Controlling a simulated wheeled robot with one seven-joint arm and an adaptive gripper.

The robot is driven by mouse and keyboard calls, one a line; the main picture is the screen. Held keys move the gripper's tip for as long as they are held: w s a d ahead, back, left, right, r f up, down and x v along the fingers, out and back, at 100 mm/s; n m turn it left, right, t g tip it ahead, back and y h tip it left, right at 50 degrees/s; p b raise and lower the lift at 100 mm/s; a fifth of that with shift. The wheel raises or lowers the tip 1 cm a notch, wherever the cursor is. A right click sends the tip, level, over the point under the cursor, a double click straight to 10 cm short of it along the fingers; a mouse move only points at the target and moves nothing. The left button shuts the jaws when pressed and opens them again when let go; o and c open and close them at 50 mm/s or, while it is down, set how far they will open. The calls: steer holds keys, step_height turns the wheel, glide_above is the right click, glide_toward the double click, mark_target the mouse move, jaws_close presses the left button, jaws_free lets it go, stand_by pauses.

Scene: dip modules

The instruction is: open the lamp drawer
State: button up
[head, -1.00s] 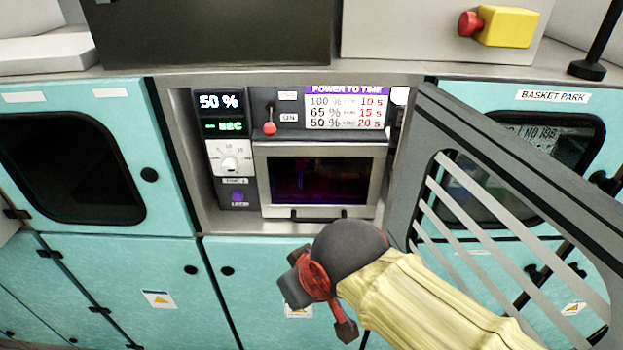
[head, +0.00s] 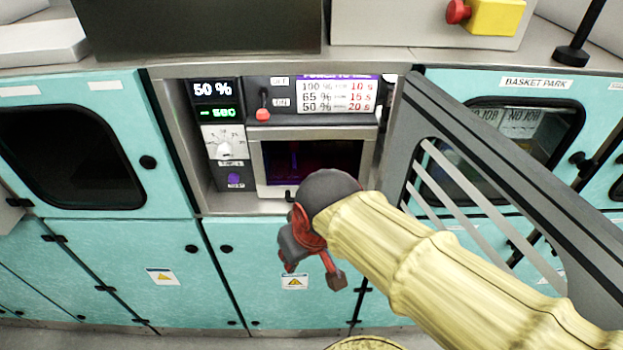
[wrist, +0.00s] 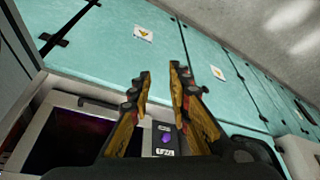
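The lamp drawer (head: 312,132) is a metal-framed front with a dark window, inside the recess of the teal cabinet. It appears shut. A dark bar handle (head: 290,194) runs along its bottom edge; my wrist hides its right part. In the wrist view the drawer's dark window (wrist: 60,140) is at lower left, with the dark handle (wrist: 100,106) left of the fingers. My gripper (head: 312,270) is in front of the teal doors, below the handle in the head view. Its fingers (wrist: 160,76) are apart and nothing shows between them.
An open grey slatted door (head: 480,150) stands right of the recess, close to my arm. A control panel (head: 222,135) with displays and a dial is left of the drawer. A red lever (head: 263,112) and power chart (head: 337,94) are above. Teal doors (head: 165,265) lie below.

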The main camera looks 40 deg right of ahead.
steer(key=w+d+f+n+g+p, duration=0.2)
steer(key=w+d+n+p, duration=1.1)
steer(key=w+d, duration=0.35)
steer(key=shift+m+h, duration=0.4)
steer(key=shift+m, duration=0.2)
steer(key=x, duration=0.3)
steer(key=p+x, duration=0.1)
steer(key=x, duration=0.2)
steer(key=shift+w+a+f, duration=0.1)
steer(key=shift+a+f, duration=0.1)
steer(key=shift+f, duration=0.1)
steer(key=shift+c, duration=0.5)
steer(key=c, duration=0.4)
